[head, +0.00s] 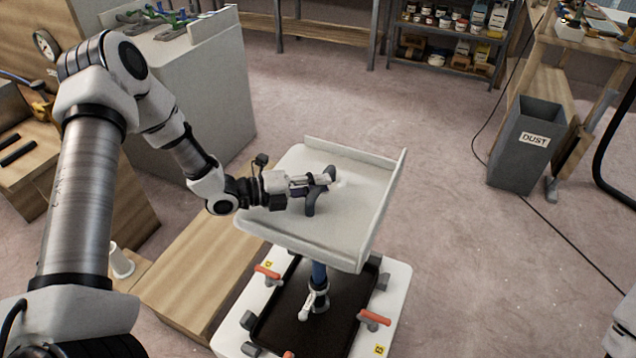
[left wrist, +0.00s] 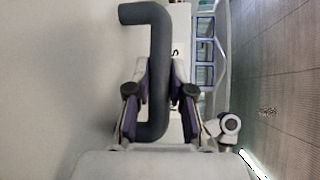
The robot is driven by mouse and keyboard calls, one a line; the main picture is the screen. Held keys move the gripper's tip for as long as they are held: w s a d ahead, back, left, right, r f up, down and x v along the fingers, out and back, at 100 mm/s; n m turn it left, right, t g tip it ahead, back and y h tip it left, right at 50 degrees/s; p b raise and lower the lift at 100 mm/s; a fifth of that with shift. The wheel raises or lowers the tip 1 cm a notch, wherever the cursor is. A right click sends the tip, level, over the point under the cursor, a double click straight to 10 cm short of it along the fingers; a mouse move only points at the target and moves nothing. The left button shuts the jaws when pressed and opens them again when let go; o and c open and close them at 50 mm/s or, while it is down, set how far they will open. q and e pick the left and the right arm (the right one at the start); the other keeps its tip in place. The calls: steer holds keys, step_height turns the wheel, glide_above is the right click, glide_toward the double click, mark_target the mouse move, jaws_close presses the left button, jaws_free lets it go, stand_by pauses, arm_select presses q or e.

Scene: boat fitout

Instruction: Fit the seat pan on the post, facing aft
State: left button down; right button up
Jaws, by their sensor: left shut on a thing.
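My left gripper (head: 318,182) is shut on a dark grey handle (head: 311,205) on the pan's upper face. The left wrist view shows the bent handle (left wrist: 158,55) between the purple-padded fingers of the left gripper (left wrist: 160,92). My right gripper is not in view.
The post rises from a dark recess (head: 335,325) in a white base (head: 395,300) with orange-handled clamps (head: 374,317). A wooden platform (head: 195,265) lies left of it, and a grey cabinet (head: 215,95) stands behind. A dust bin (head: 525,150) is at right. Open floor lies between.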

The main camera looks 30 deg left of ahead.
arm_select(q)
steer(key=shift+d+f+b, duration=0.1)
steer(key=shift+f+b, duration=0.15)
steer(key=shift+b, duration=0.05)
steer(key=shift+f+b, duration=3.95)
steer(key=shift+f, duration=0.8)
steer(key=c, duration=0.9)
jaws_free()
steer(key=shift+c, duration=0.2)
steer(key=shift+f, duration=0.1)
steer(key=v, duration=1.1)
steer(key=shift+s+r, duration=0.2)
steer(key=shift+r, duration=0.1)
steer(key=shift+s+a+f, duration=0.1)
steer(key=shift+s+a, duration=0.05)
steer(key=shift+a, duration=0.2)
